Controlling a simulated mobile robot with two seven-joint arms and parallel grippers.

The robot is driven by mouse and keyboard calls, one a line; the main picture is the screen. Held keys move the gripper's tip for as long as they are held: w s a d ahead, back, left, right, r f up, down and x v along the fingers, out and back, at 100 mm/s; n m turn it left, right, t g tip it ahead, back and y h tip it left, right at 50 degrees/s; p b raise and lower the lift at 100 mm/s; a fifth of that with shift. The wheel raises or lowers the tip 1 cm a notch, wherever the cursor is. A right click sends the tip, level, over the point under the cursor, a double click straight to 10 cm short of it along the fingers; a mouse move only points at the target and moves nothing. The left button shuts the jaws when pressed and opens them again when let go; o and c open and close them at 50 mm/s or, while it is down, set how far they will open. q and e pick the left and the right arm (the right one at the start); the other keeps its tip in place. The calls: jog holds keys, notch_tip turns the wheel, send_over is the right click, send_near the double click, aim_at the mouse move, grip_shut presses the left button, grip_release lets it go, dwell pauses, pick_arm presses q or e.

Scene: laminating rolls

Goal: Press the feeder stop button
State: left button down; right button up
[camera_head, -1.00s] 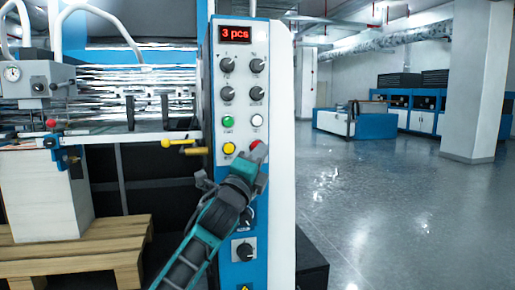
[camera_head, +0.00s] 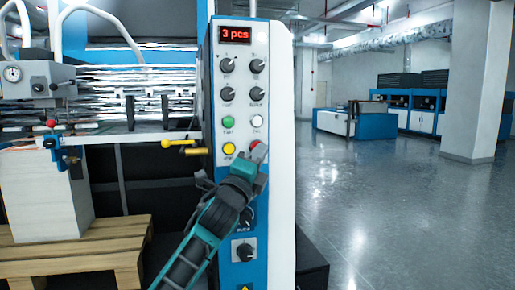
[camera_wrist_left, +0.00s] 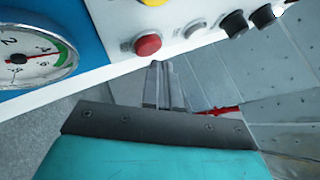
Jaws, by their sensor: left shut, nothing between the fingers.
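The control panel (camera_head: 268,190) is blue and white and stands upright in the head view. A red button (camera_head: 257,146) sits at its right, partly covered by my left gripper (camera_head: 260,161). A yellow button (camera_head: 229,149) is left of it, with green (camera_head: 228,121) and white (camera_head: 257,121) buttons above. The labels are too small to read. In the left wrist view the red button (camera_wrist_left: 148,45) shows just above and left of my left gripper's tips (camera_wrist_left: 161,65). The gripper is shut and empty. I cannot tell whether the tips touch the button. My right gripper is not in view.
A red display (camera_head: 235,34) reads "3 pcs" above several black knobs. A yellow-handled lever (camera_head: 180,146) juts out left of the panel. A pallet (camera_head: 85,252) with a paper stack (camera_head: 45,200) stands at the left. The grey floor at right is clear up to a pillar (camera_head: 473,80).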

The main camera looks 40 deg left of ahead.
pick_arm(q)
jog(key=shift+w+a, duration=0.45)
jog(key=shift+a, duration=0.05)
dwell(0.8)
jog(key=shift+s+d+p, duration=0.3)
jog(key=shift+s+d, duration=0.25)
jog(key=shift+d, duration=0.05)
dwell(0.3)
jog(key=s+d, duration=0.3)
jog(key=shift+s+d+p, duration=0.1)
jog(key=shift+d+p, duration=0.3)
jog(key=shift+f, duration=0.1)
dwell(0.6)
